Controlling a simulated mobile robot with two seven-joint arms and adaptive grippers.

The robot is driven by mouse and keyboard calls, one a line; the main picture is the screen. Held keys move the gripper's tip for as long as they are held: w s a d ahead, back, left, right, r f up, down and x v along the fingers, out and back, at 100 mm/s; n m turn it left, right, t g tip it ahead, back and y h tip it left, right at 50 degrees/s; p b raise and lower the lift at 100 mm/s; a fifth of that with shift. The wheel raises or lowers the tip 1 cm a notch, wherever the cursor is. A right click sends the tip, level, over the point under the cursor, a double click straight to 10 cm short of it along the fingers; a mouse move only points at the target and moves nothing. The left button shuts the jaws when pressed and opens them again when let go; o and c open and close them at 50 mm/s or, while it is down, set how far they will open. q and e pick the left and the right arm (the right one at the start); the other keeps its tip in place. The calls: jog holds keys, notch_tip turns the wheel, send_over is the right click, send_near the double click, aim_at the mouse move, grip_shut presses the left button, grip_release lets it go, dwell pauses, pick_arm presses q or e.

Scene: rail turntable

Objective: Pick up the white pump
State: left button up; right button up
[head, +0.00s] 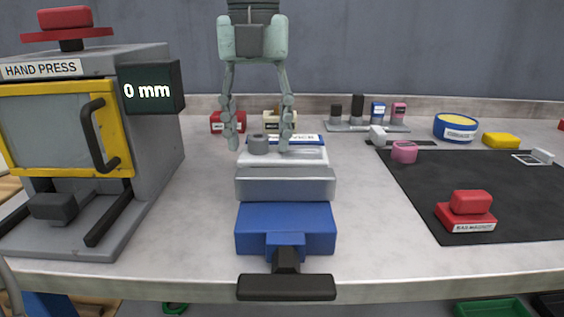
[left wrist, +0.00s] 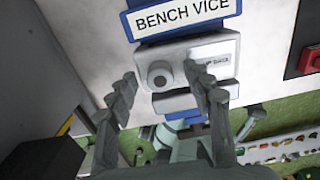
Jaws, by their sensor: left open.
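A white block with a grey round cylinder on its left, which looks like the white pump (head: 285,158), sits behind the front jaw of the blue bench vice (head: 285,222). In the left wrist view the white pump (left wrist: 222,57) shows a small label, too blurred to read. My left gripper (head: 260,147) is open above it, pointing down. In the left wrist view my left gripper (left wrist: 159,72) has a finger on either side of the cylinder, with nothing held. I cannot tell whether the fingers touch the block. My right gripper is not in view.
The hand press (head: 150,130) stands close on the left. Behind the vice are a red block (head: 225,124) and a cream block (head: 289,122). A dark mat (head: 500,185) at right holds a red labelled item (head: 468,212). The bench between vice and mat is clear.

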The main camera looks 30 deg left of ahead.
pick_arm(q)
jog(key=shift+c, duration=0.3)
jog(key=shift+c, duration=1.3)
grip_shut()
jog(key=shift+r, duration=0.1)
jog(key=shift+r, duration=0.1)
